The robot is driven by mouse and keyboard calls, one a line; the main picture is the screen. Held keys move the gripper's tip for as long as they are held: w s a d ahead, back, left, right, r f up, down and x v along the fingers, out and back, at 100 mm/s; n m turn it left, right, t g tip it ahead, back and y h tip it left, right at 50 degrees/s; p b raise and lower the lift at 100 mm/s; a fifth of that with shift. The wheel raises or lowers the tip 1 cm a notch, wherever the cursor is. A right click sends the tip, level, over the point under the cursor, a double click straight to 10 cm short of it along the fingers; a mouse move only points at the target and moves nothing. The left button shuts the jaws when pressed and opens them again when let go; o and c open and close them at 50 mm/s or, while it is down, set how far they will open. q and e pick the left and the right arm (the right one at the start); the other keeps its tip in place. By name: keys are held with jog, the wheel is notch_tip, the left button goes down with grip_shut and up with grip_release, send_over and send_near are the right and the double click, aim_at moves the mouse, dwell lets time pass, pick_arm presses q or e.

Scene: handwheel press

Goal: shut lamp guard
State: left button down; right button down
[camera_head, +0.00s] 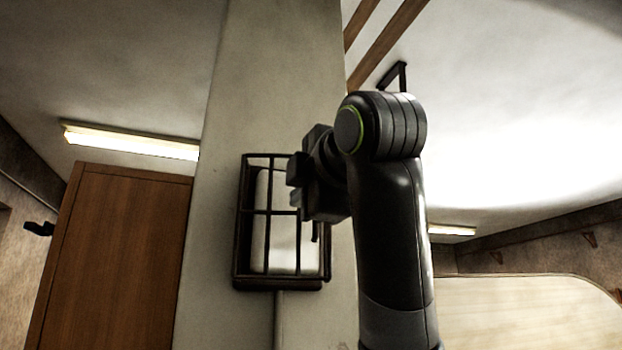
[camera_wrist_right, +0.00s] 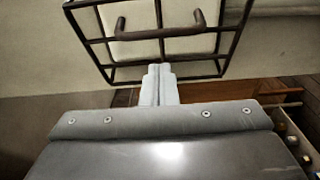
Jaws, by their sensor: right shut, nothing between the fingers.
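The lamp guard (camera_head: 269,212) is a dark metal cage in front of a white lamp (camera_head: 262,235) on a pale column. In the right wrist view, the guard (camera_wrist_right: 110,75) shows at the top with a dark bar handle (camera_wrist_right: 160,33). My right gripper (camera_head: 294,171) is shut and empty at the guard's upper right, hiding part of it. In the right wrist view, its fingertips (camera_wrist_right: 158,70) are together at the guard's lower bar; I cannot tell if they touch. I cannot tell whether the guard is fully against its base. My left gripper is not in view.
The pale column (camera_head: 285,70) rises behind the lamp, with a thin conduit (camera_head: 279,320) below it. A brown wooden door or cabinet (camera_head: 115,260) stands at left. Lit ceiling lamps (camera_head: 130,141) hang farther back. The space left of the guard looks clear.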

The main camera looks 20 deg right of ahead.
jog(key=w+d+n+y, duration=0.2)
jog(key=w+d+y, duration=0.1)
jog(key=d, duration=0.3)
jog(key=shift+w+d+n+g+y+p, duration=0.15)
jog(key=shift+w+n+g+y+p, duration=0.2)
jog(key=shift+w, duration=0.2)
dwell(0.4)
